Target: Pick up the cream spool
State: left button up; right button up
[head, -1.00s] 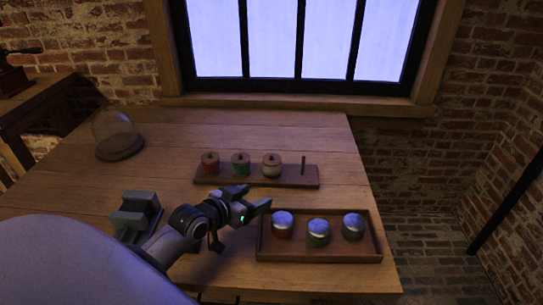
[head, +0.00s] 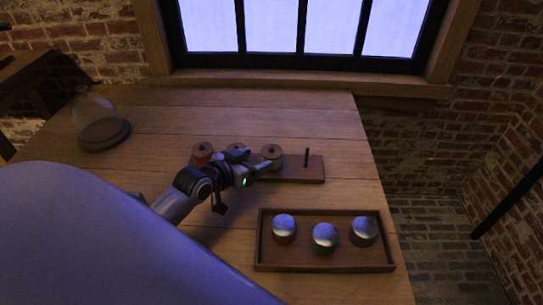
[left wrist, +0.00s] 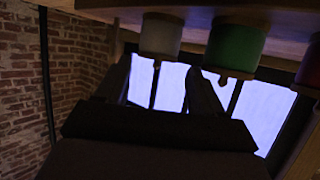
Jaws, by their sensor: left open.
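The cream spool (head: 271,154) stands on the wooden peg rack (head: 312,176), right of the red spool (head: 202,151) and the green spool (head: 235,147), which my gripper mostly hides. My left gripper (head: 257,160) is open and empty, at the near left side of the cream spool. In the left wrist view, which looks upside down, the cream spool (left wrist: 160,38) is at the top, in line with the gap between the fingers (left wrist: 160,68). The green spool (left wrist: 235,47) is right of it. I cannot tell whether a finger touches the spool. My right gripper is out of view.
A bare peg (head: 307,157) stands at the rack's right end. A wooden tray (head: 330,266) with three silver-lidded jars is at the near right. A glass dome (head: 97,109) on a round base stands at the far left. The table between rack and tray is clear.

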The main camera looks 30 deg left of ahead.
aim_at(265, 159)
pick_arm(q)
jog(key=shift+x, duration=3)
jog(key=shift+s+f, duration=0.1)
jog(key=shift+f, duration=0.1)
jog(key=c, duration=0.8)
